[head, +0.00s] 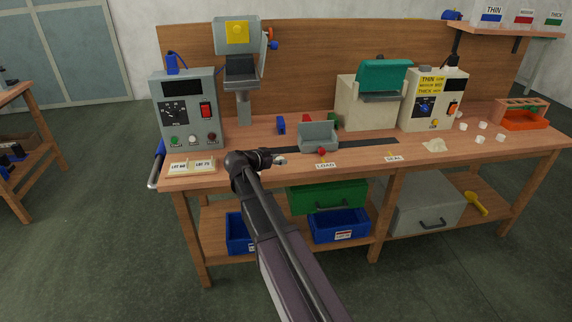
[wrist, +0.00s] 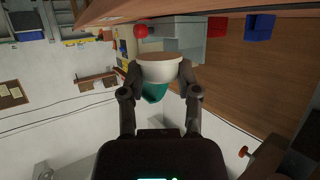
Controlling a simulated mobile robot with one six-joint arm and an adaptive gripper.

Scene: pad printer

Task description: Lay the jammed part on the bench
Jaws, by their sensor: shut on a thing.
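My gripper (wrist: 161,74) is shut on a white rounded part with a tan top face (wrist: 160,72), which sits between both fingertips in the wrist view. In the head view my gripper (head: 272,159) is near the bench's front edge, left of the LOAD label (head: 325,166), with a small pale bit of the held part (head: 281,161) showing past the fingers. The wooden bench (head: 235,167) lies beneath it. I cannot tell whether the part touches the bench top.
A grey holder (head: 318,135) with a red knob (head: 322,151) stands right of my gripper, on a dark strip. A grey control box (head: 187,112) and lot cards (head: 192,167) are left. Several white pieces (head: 483,125) lie at right. Bare wood shows between the cards and my gripper.

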